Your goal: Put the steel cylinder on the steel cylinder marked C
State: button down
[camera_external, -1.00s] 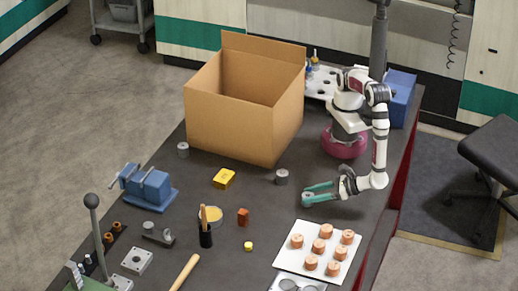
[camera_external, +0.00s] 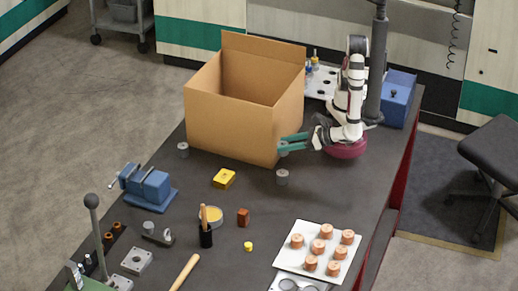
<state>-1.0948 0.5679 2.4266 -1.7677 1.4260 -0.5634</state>
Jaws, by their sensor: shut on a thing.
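My gripper (camera_external: 288,143) has teal fingers and is shut on a small grey steel cylinder (camera_external: 283,152), mostly hidden by the fingers. It holds the cylinder in the air, seen in front of the cardboard box's right corner. A steel cylinder (camera_external: 282,178) stands upright on the dark table, just below the held one in the picture and apart from it. Another steel cylinder (camera_external: 183,149) stands left of the box. The letters on the cylinders are too small to read, so I cannot tell which is marked C.
A large open cardboard box (camera_external: 235,125) stands close behind my gripper. A yellow block (camera_external: 223,178) lies left of the nearer cylinder. A white tray (camera_external: 340,262) with several copper pieces is at the front right. The table between tray and cylinder is clear.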

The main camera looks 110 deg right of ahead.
notch_tip(320, 180, down, 8)
jog(key=shift+f, duration=0.1)
jog(key=shift+f, duration=0.15)
jog(key=shift+c, duration=1.7)
grip_release()
